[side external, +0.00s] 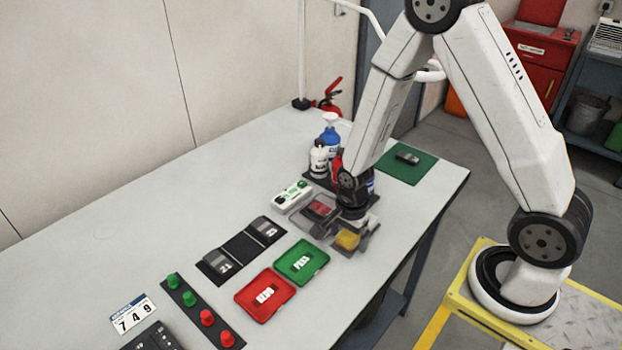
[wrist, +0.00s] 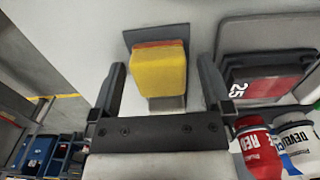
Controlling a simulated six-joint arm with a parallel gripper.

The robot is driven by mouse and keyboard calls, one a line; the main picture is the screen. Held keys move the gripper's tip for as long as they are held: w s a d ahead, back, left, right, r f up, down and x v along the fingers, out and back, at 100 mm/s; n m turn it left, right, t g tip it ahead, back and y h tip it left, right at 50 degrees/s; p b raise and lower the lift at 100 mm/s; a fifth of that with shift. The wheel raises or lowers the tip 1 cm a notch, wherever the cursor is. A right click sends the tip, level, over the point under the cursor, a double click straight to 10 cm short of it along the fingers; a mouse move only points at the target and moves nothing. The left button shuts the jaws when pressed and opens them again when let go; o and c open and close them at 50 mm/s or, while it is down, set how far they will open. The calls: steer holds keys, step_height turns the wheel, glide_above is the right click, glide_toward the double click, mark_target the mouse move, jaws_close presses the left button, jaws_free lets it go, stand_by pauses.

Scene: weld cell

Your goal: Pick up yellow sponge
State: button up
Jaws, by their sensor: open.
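The yellow sponge (wrist: 160,70) shows in the wrist view between my two gripper fingers, with a dark holder or plate behind it and a thin red-orange strip along its far edge. In the side view the sponge (side external: 347,240) sits on the table in a small grey holder (side external: 362,246), just below the end of my arm. My gripper (wrist: 165,85) is open, with one finger on each side of the sponge and a visible gap to each. In the side view my gripper is partly blurred against the holder, so its height over the sponge is hard to tell.
A grey holder with a red block (side external: 320,208) stands close beside the sponge; it also shows in the wrist view (wrist: 268,75). Bottles (side external: 319,158) stand behind the gripper. Green (side external: 302,262) and red (side external: 265,295) trays lie in front. The table's right edge is near.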

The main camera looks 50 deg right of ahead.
mark_target(349, 234)
stand_by(0.5)
jaws_close()
steer(key=shift+r, duration=0.1)
steer(key=shift+r, duration=4.85)
